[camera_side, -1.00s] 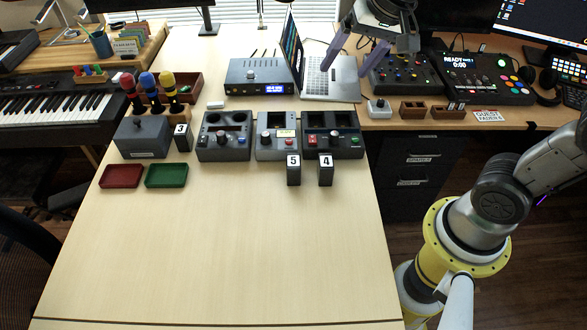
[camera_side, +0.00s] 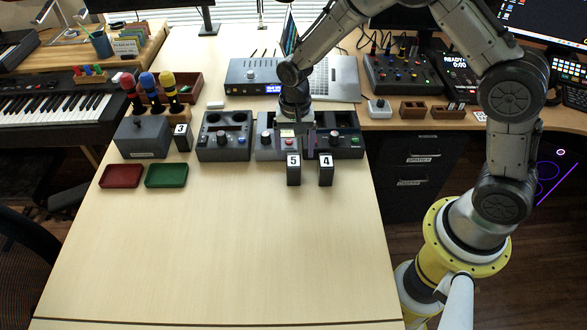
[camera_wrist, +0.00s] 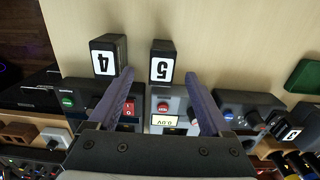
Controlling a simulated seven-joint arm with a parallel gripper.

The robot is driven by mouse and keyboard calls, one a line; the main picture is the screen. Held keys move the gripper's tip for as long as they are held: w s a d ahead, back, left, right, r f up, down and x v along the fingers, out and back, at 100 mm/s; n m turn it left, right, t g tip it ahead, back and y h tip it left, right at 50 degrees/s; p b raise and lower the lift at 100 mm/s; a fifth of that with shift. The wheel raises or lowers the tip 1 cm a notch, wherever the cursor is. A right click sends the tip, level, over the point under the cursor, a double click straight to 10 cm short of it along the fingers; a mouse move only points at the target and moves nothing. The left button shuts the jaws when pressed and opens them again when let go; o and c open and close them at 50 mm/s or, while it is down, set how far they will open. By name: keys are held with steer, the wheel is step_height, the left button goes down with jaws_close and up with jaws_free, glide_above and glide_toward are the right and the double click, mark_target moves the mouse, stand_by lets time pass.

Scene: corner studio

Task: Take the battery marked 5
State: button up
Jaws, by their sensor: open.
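The battery marked 5 (camera_side: 293,170) is a dark upright block with a white label, standing on the table in front of the middle grey device. In the wrist view the battery marked 5 (camera_wrist: 162,62) lies ahead of the fingertips, between their lines. My gripper (camera_side: 296,143) is open and empty, just behind and above this battery, over the middle device. Its two purple fingers (camera_wrist: 160,80) show spread in the wrist view. The battery marked 4 (camera_side: 325,170) stands close on the right, and in the wrist view it (camera_wrist: 108,57) is just left of the 5.
The battery marked 3 (camera_side: 181,137) stands by a grey box (camera_side: 141,137). A red tray (camera_side: 121,176) and a green tray (camera_side: 166,176) lie at the left. Grey devices (camera_side: 223,137) line up behind the batteries. The front of the table (camera_side: 220,260) is clear.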

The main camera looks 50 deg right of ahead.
mark_target(293, 169)
steer(key=f, duration=0.8)
steer(key=shift+w+f, duration=0.2)
steer(key=shift+w, duration=0.05)
jaws_close()
